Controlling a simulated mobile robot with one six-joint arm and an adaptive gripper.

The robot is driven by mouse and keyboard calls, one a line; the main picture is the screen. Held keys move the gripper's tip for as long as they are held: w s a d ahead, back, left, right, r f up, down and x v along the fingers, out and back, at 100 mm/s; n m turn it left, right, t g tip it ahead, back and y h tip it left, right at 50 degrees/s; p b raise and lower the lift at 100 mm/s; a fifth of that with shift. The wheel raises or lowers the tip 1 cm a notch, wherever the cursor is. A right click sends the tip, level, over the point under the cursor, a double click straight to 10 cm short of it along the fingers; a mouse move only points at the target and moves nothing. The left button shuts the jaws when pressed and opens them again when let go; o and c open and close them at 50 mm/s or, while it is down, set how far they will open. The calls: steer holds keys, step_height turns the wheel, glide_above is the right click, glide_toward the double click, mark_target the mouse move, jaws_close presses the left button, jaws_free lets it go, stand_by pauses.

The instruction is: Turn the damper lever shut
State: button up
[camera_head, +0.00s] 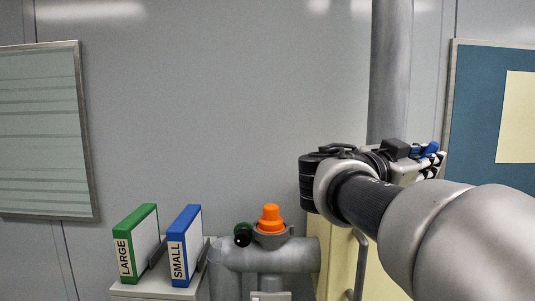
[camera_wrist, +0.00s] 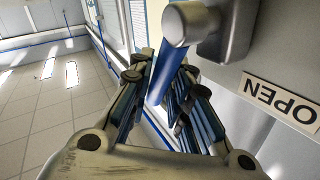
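The damper lever (camera_wrist: 166,72) is a blue bar with a rounded grey end, attached to a grey fitting (camera_wrist: 232,30) at the top of the wrist view. An OPEN label (camera_wrist: 281,102) appears upside down to its right. My gripper (camera_wrist: 163,85) has its fingers apart, one on each side of the lever's bar. I cannot tell whether either finger touches it. In the head view, my gripper (camera_head: 428,155) is at the right, in front of the vertical grey duct (camera_head: 391,70). The lever cannot be made out clearly there; my arm and gripper cover that area.
A green LARGE binder (camera_head: 123,255) and a blue SMALL binder (camera_head: 178,258) stand at lower left. A grey pipe piece (camera_head: 265,257) with an orange cap (camera_head: 270,218) is beside them. A teal board (camera_head: 480,110) hangs at right. Open floor (camera_wrist: 45,100) shows in the wrist view.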

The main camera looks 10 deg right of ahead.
jaws_close()
